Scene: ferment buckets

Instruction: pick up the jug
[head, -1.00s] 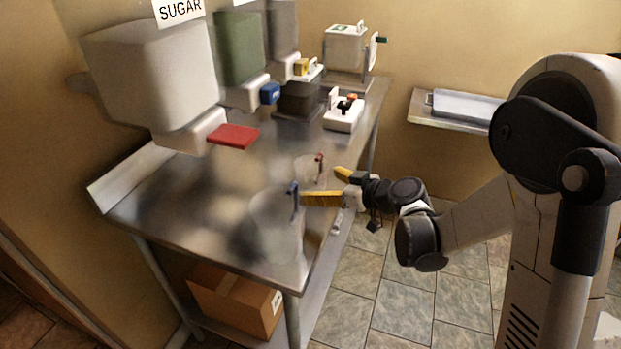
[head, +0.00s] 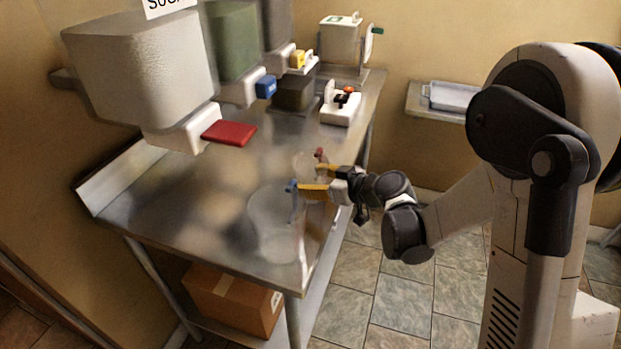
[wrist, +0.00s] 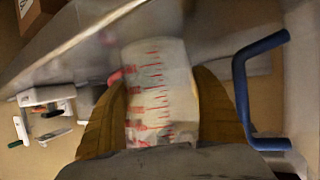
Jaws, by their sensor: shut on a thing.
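A small clear jug (head: 307,163) with a red handle stands on the steel table near its right edge. In the wrist view the jug (wrist: 158,85) shows red measuring marks and sits between the two yellow fingers. My gripper (head: 310,179) is shut on this jug, one finger on either side. A larger clear jug (head: 268,220) with a blue handle stands just in front of it. That blue handle (wrist: 240,85) shows outside the right finger in the wrist view. I cannot tell whether the held jug is clear of the table.
The steel table (head: 180,220) has free room at left. Wall dispensers with a red tab (head: 229,133) and a blue tab (head: 265,87) hang over its back. A white device (head: 341,108) stands farther along. A cardboard box (head: 233,300) sits on the lower shelf.

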